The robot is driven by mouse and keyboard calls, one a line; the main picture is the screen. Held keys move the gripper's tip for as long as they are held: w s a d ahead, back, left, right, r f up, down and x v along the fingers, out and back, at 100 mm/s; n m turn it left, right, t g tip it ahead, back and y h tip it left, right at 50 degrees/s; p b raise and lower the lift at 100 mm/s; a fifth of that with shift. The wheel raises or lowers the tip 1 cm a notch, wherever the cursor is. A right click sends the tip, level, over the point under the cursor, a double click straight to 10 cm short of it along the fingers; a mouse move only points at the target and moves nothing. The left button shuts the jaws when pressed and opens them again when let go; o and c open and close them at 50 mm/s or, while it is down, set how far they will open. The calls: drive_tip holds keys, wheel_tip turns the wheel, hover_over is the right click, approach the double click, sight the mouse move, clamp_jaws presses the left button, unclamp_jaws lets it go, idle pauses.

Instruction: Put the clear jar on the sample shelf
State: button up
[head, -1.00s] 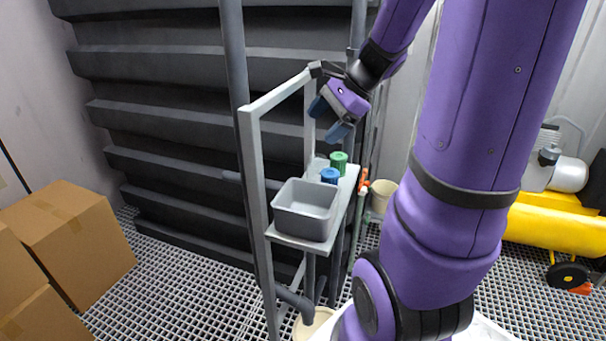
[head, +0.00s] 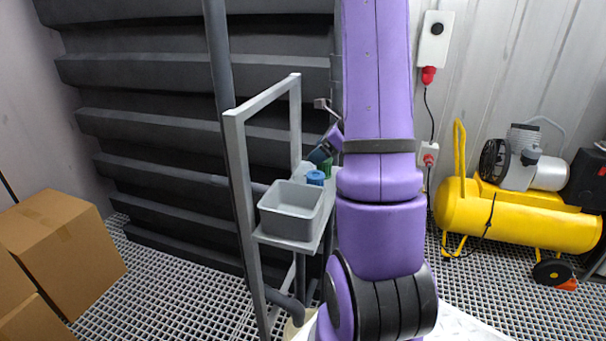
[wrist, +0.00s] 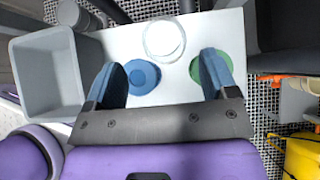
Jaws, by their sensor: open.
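The clear jar (wrist: 165,40) shows in the wrist view as a pale round rim on a white shelf surface (wrist: 130,42), just beyond my fingertips. It is hidden in the head view. My gripper (wrist: 162,65) is open and empty above the shelf, its blue fingers spread. The left finger is beside a blue-lidded jar (wrist: 142,75); the right finger overlaps a green-lidded jar (wrist: 222,66). In the head view my arm hides most of the gripper. I cannot tell whether this surface is the sample shelf.
A grey bin (head: 291,228) sits at the shelf's near end, beside the blue-lidded jar (head: 315,178). The shelf's grey upright frame (head: 241,180) stands at the left. A yellow compressor (head: 520,215) is at the right, cardboard boxes (head: 65,245) at the left.

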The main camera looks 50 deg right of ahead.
sight(306, 160)
drive_tip(key=shift+x, duration=2.8)
drive_tip(key=shift+d, duration=0.15)
drive_tip(key=c, duration=0.8)
drive_tip(key=shift+r, duration=0.15)
drive_tip(key=shift+r, duration=0.25)
drive_tip(key=c, duration=0.3)
wheel_tip(306, 160, up, 8)
drive_tip(key=shift+r, duration=0.45)
drive_tip(key=shift+c, duration=1.3)
drive_tip(key=shift+r, duration=0.2)
